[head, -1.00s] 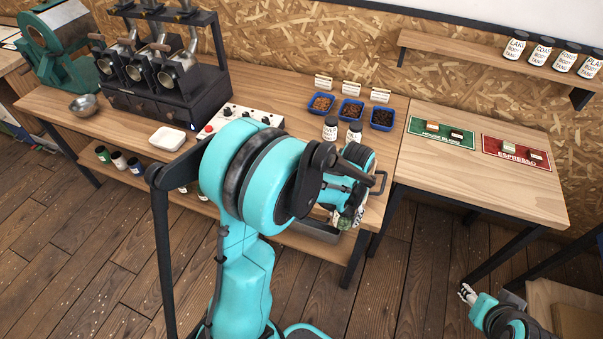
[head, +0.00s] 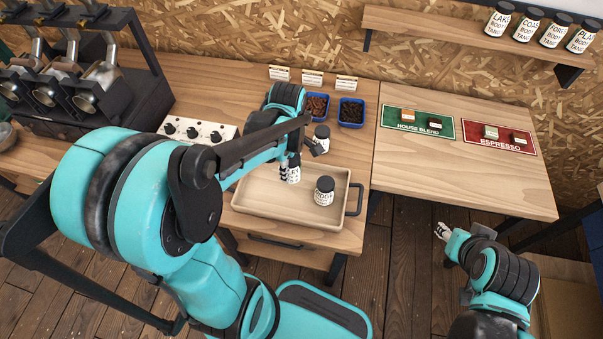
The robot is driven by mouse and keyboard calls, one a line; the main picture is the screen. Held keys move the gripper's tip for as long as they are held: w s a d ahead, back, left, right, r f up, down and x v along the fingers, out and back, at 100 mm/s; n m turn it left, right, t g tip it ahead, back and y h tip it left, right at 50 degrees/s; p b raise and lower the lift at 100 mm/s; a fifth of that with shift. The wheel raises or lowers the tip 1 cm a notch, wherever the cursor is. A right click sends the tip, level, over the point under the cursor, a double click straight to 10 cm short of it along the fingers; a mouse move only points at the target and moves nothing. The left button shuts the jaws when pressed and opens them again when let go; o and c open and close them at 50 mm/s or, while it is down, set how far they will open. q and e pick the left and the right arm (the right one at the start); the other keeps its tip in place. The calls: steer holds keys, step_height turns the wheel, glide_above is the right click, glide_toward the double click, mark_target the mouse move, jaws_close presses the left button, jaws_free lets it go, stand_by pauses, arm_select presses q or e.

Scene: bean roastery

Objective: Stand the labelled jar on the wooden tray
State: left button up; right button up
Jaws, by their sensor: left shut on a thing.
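A labelled jar (head: 324,191) with a dark lid and white label stands upright on the wooden tray (head: 244,206), right of the tray's middle. My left gripper (head: 290,174) points down over the tray's back left part, left of that jar and apart from it. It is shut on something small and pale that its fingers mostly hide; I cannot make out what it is. Another dark-lidded jar (head: 321,138) stands on the bench just behind the tray. My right gripper (head: 442,231) is off the bench front at the right; its fingers are too small to read.
Blue bean trays (head: 350,112) and name cards stand behind. A green mat (head: 417,122) and a red mat (head: 500,138) hold small blocks on the right table. Several labelled jars stand on the wall shelf (head: 440,27). A roaster (head: 75,90) is at left.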

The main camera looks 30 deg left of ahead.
arm_select(q)
step_height(320, 180, down, 10)
steer(key=b, duration=0.4)
steer(key=shift+w, duration=0.1)
steer(key=shift+r, duration=0.1)
steer(key=shift+f+b, duration=0.25)
steer(key=shift+b, duration=0.05)
steer(key=o, duration=1.3)
steer(key=shift+r, duration=0.1)
steer(key=shift+r, duration=0.1)
